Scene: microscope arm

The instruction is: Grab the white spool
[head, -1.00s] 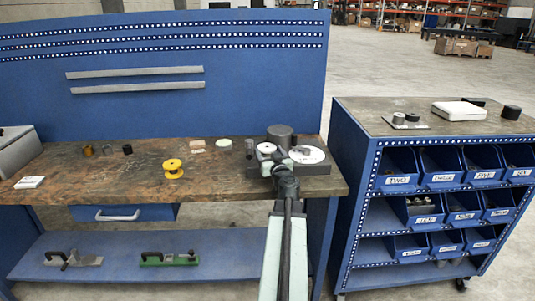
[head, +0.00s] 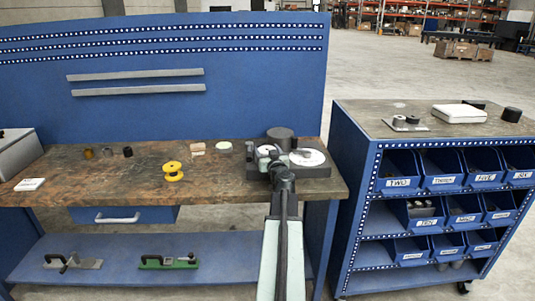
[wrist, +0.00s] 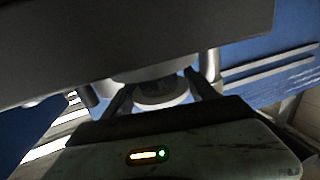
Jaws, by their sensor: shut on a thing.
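The white spool (head: 266,150) shows in the head view at the right end of the workbench, beside a dark device with a white disc. In the wrist view it is a pale round body (wrist: 160,97) between the two fingers. My gripper (head: 275,161) is at the spool, and its fingers (wrist: 158,92) are shut on it from both sides. Much of the spool is in shadow or hidden by my gripper. I cannot tell whether it touches the surface below.
The dark device with a white disc (head: 309,158) and a dark cylinder (head: 281,138) stand close by. A yellow spool (head: 173,171) stands mid-bench. A pale round piece (head: 224,147) lies farther back. A cart with blue bins (head: 413,181) is on the right.

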